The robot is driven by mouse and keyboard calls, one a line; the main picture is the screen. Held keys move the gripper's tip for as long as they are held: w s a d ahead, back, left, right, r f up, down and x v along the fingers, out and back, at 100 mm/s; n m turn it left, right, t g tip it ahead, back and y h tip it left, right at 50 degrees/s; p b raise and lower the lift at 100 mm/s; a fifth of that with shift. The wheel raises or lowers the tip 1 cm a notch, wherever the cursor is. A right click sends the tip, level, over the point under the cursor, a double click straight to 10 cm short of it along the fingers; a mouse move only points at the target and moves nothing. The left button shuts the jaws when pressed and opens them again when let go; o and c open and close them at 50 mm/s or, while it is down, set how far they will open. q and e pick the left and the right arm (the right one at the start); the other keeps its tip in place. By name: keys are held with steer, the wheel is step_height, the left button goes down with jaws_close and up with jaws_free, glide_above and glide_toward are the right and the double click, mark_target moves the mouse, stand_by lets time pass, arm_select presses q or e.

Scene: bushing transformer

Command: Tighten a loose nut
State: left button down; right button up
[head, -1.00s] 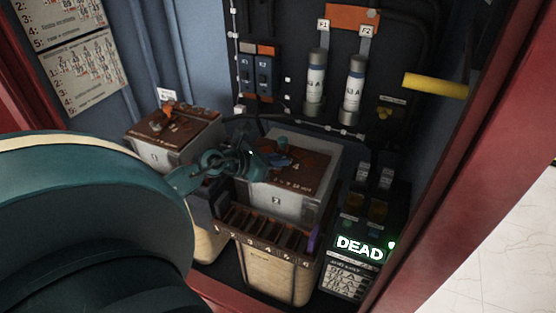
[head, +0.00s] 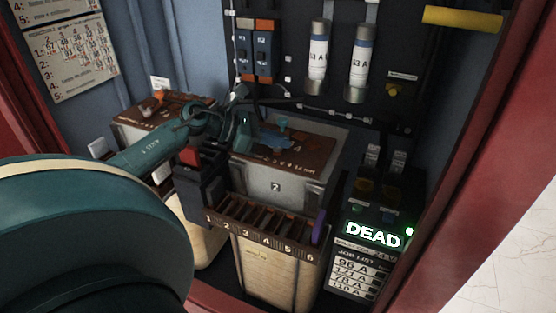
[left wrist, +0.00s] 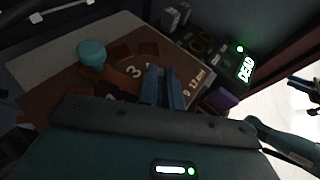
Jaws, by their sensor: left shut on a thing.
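The box marked 2 (head: 277,186) stands in the cabinet, with a brown top carrying small fittings and lettering. A teal knob (head: 282,124) stands up from that top; it also shows in the left wrist view (left wrist: 92,52) beside a brown strap. My left gripper (head: 268,141) reaches in over this top, its blue fingers low over the surface and beside the knob. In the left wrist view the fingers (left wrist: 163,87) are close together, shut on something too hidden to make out. I cannot pick out a loose nut.
A numbered slotted rack (head: 262,238) runs along the front of box 2, with a purple piece (head: 318,228) at its right end. Fuses (head: 318,52) and switches (head: 254,52) fill the back panel. A lit DEAD display (head: 373,236) stands at right. Red cabinet frames close both sides.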

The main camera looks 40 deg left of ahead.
arm_select(q)
steer(key=shift+f+m+g+h+b, duration=0.4)
steer(key=shift+f+m+g+b, duration=0.15)
steer(key=shift+b, duration=0.25)
steer(key=m+g+h+b, duration=0.1)
steer(key=m+g+b, duration=0.1)
steer(key=b, duration=0.1)
steer(key=shift+r+h, duration=0.3)
steer(key=shift+h, duration=0.1)
steer(key=shift+r+m+g+h+b, duration=0.15)
steer(key=shift+m+g+h+b, duration=0.3)
steer(key=shift+m+g, duration=0.3)
steer(key=shift+m+g+h, duration=0.25)
steer(key=shift+m+g, duration=0.55)
steer(key=shift+m, duration=0.1)
arm_select(e)
step_height(320, 180, down, 6)
steer(key=a+n, duration=0.2)
steer(key=shift+w+y, duration=0.3)
steer(key=shift+w, duration=0.15)
steer(key=shift+f, duration=0.15)
arm_select(q)
steer(key=c, duration=1.6)
jaws_free()
steer(key=shift+o, duration=0.2)
